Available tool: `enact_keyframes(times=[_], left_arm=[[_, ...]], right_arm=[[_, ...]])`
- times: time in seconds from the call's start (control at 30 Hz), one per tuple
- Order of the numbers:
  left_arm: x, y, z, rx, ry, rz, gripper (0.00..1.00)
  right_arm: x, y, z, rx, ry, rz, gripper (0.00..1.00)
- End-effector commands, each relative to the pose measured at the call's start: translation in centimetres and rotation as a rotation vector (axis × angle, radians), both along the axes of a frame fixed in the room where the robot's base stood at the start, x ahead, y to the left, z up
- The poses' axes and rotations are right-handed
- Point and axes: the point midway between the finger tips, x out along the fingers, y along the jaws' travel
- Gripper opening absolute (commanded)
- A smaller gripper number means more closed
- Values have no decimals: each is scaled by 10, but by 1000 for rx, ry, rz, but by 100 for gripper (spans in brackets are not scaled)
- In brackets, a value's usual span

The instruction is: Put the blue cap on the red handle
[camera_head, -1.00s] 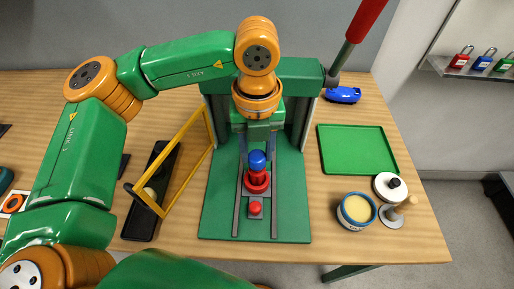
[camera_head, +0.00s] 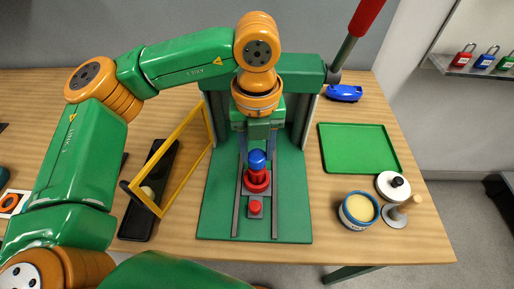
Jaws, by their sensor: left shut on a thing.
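The blue cap (camera_head: 257,159) is a small rounded piece in the middle of the green machine bed. My left gripper (camera_head: 258,152) comes down over it from above and is shut on it. The red handle (camera_head: 257,182) stands upright directly under the cap, with a wider red ring at its base. From this angle the cap lines up with the handle's top; I cannot tell whether it is fully seated. The gripper hides part of the cap's back. My right gripper is not in view.
The green machine bed (camera_head: 222,215) has rails beside the handle and a red knob (camera_head: 255,207) in front. A yellow frame (camera_head: 186,160) and black tray (camera_head: 137,222) are left. A green tray (camera_head: 358,148), blue-rimmed pot (camera_head: 357,211) and red-gripped lever (camera_head: 367,18) are right.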

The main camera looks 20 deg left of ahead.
Motion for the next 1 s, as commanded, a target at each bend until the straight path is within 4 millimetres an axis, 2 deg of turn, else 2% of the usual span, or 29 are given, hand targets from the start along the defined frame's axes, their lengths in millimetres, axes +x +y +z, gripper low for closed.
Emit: enact_keyframes(times=[0.2,0.23,0.33,0.57,0.63,0.67,1.0], left_arm=[[0,0,0,0,0,0,0],[0,0,0,0,0,0,51],[0,0,0,0,0,0,78],[0,0,0,0,0,0,78],[0,0,0,0,0,0,97],[0,0,0,0,0,0,98],[0,0,4,-1,0,0,98]], right_arm=[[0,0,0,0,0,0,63],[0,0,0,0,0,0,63],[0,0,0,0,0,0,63],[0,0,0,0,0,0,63],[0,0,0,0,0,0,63],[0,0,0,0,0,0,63],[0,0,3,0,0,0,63]])
